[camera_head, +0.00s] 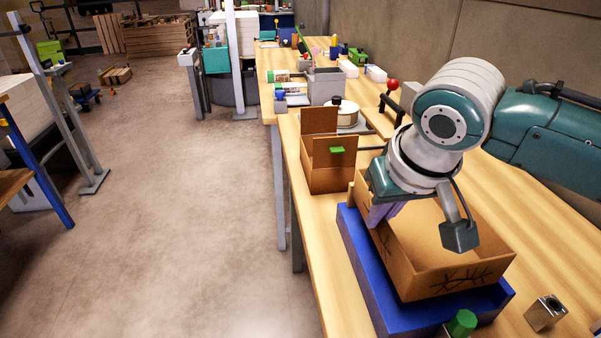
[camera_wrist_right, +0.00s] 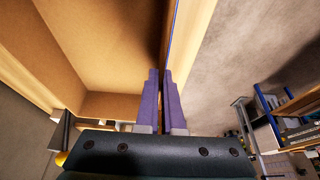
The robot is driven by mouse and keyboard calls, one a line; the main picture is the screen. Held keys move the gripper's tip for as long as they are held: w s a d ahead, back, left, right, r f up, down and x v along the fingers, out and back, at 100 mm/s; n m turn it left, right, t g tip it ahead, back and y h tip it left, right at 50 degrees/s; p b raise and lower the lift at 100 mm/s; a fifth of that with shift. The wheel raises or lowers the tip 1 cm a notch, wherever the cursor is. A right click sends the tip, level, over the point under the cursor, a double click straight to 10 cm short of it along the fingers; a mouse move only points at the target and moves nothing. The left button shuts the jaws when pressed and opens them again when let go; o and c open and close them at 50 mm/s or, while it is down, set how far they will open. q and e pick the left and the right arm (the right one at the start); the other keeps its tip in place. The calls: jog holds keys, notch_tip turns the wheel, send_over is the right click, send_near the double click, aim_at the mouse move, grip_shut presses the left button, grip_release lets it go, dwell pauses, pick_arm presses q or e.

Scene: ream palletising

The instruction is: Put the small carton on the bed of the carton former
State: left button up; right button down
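An open brown carton (camera_head: 455,280) with black marks on its end wall is at or just above the blue bed (camera_head: 362,262) on the workbench; I cannot tell whether it rests fully on it. My right gripper (camera_head: 378,214) points down at the carton's left wall. In the right wrist view its purple fingers (camera_wrist_right: 161,100) are close together with the wall's edge between them, and the carton's inside (camera_wrist_right: 105,50) shows at the left. The carton looks empty where I can see in. A smaller brown box (camera_head: 330,170) with a green tab stands behind it. My left gripper is not in view.
A metal block (camera_head: 545,312) and a green knob (camera_head: 462,322) are near the front of the workbench (camera_head: 318,225). A red-knobbed lever (camera_head: 392,88) and a round white-topped item (camera_head: 345,112) stand farther back. Open floor (camera_head: 200,220) lies to the left.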

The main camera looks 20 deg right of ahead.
aim_at(374, 238)
jog(key=shift+f+b, duration=0.4)
jog(key=shift+f, duration=1.65)
jog(key=shift+f, duration=0.1)
jog(key=c, duration=1.1)
grip_release()
jog(key=shift+o, duration=0.2)
